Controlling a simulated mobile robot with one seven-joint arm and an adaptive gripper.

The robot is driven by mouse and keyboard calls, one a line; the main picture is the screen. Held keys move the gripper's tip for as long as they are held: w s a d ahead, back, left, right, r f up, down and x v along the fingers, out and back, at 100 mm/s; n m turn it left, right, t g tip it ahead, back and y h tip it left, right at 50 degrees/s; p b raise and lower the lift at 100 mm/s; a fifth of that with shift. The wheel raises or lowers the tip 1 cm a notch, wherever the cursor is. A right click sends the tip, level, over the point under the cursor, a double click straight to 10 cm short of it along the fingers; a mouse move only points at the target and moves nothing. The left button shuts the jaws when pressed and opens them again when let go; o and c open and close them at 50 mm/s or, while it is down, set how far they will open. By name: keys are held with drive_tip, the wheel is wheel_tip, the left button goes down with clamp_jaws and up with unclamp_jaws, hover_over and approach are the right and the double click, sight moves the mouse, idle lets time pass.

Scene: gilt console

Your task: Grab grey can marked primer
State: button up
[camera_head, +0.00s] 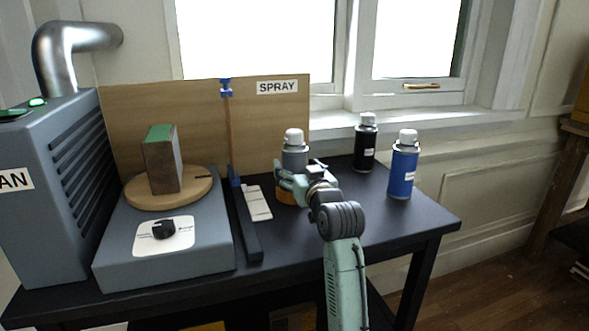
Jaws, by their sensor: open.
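A grey spray can (294,157) with a white cap stands upright on the dark table, just behind my gripper. Its lower part is hidden by my gripper and wrist, and no label on it can be read. My gripper (284,173) is open, in front of and close to the can's lower body. I cannot tell whether the fingers touch the can or reach around it. An orange-brown round piece (287,195) shows below the gripper, partly hidden.
A black can (364,146) and a blue can (402,170) stand to the right. A wooden SPRAY board (265,120) stands behind. The table's front right is clear.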

drive_tip(key=x, duration=0.3)
drive_tip(key=shift+w+p, duration=0.15)
drive_tip(key=shift+p, duration=0.15)
drive_tip(key=c, duration=1.6)
drive_tip(key=shift+r, duration=0.15)
drive_tip(key=shift+c, duration=0.4)
